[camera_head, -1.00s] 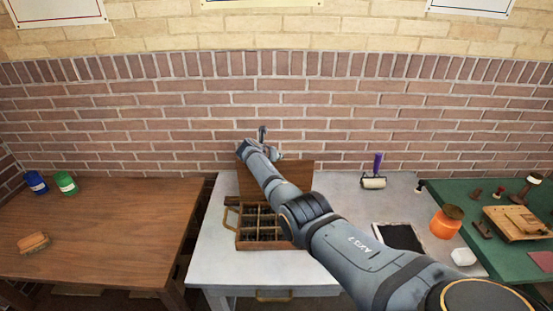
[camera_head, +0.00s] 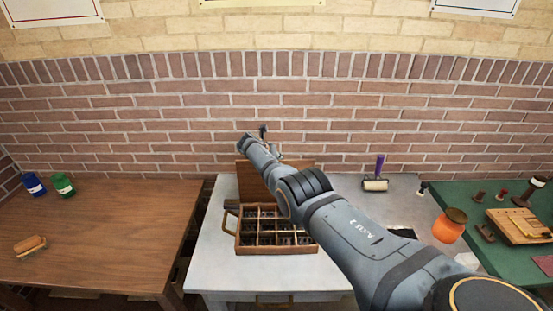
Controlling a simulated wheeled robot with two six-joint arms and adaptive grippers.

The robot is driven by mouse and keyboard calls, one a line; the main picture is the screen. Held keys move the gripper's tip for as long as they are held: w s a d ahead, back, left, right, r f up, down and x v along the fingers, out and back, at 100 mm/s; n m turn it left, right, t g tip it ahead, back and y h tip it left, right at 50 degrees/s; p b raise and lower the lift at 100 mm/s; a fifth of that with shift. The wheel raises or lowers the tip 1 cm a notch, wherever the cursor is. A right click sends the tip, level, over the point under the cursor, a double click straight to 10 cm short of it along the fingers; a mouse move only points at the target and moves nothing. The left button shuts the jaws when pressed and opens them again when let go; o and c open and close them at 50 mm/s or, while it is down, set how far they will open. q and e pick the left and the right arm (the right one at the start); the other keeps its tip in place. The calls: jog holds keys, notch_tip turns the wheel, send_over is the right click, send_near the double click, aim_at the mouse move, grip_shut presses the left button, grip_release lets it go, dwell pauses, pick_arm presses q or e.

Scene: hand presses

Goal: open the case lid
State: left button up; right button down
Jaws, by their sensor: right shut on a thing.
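The wooden case (camera_head: 277,250) stands on the pale table with its divided compartments facing up and dark small pieces in them. Its brown lid (camera_head: 247,178) stands raised at the back edge, partly hidden by my right arm. My right gripper (camera_head: 268,138) is at the lid's top edge, small and partly hidden by its own arm. It is shut on the lid, though the contact itself is hard to see. My left gripper is not in view.
The pale table (camera_head: 215,262) also bears a purple-handled roller (camera_head: 376,178). A brown table (camera_head: 100,235) at left has clear room. A brick wall is close behind.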

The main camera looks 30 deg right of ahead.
jog(key=c, duration=1.3)
grip_release()
jog(key=shift+s+f, duration=0.15)
jog(key=shift+f, duration=0.3)
jog(key=shift+o, duration=0.4)
jog(key=shift+r, duration=0.1)
jog(key=shift+w+r, duration=0.15)
jog(key=shift+w, duration=0.05)
jog(key=v, duration=1.1)
jog(key=shift+s+a+r, duration=0.2)
jog(key=shift+s+a, duration=0.05)
jog(key=shift+f, duration=0.1)
